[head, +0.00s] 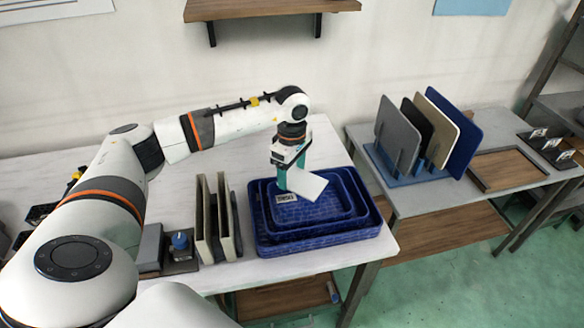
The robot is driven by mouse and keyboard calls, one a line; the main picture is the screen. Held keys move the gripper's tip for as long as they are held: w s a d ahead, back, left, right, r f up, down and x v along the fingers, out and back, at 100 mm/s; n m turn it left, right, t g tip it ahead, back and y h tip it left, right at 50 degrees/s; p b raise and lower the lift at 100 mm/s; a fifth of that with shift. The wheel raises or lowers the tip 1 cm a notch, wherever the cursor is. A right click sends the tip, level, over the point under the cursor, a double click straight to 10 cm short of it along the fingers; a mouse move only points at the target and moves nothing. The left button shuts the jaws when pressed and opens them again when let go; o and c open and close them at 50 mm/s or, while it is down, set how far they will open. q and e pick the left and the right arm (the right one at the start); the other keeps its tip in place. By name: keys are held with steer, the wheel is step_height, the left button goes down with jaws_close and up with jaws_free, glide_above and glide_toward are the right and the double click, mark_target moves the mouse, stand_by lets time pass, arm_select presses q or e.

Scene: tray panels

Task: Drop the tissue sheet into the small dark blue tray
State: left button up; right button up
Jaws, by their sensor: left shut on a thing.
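My left gripper (290,174) comes in from the left and points down over a nested stack of blue trays. It is shut on the white tissue sheet (307,185), which sticks out tilted to the right of the fingers. The small dark blue tray (338,212) appears to be the innermost of the stack, with a white label (286,197) on it. The sheet is over this tray; whether it touches the tray cannot be told. The sheet and fingers hide part of the tray's inside. My right gripper is not in view.
The larger blue tray (318,237) sits around the small one near the white table's right edge. Upright panels (215,218) stand to its left, beside a blue-knobbed item (180,241). A second table at right holds a panel rack (405,168) and a wooden tray (507,169).

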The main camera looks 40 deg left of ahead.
mark_target(292, 177)
arm_select(q)
steer(key=o, duration=1)
steer(key=shift+r, duration=0.1)
step_height(292, 177, up, 12)
steer(key=b, duration=0.1)
steer(key=shift+b, duration=0.35)
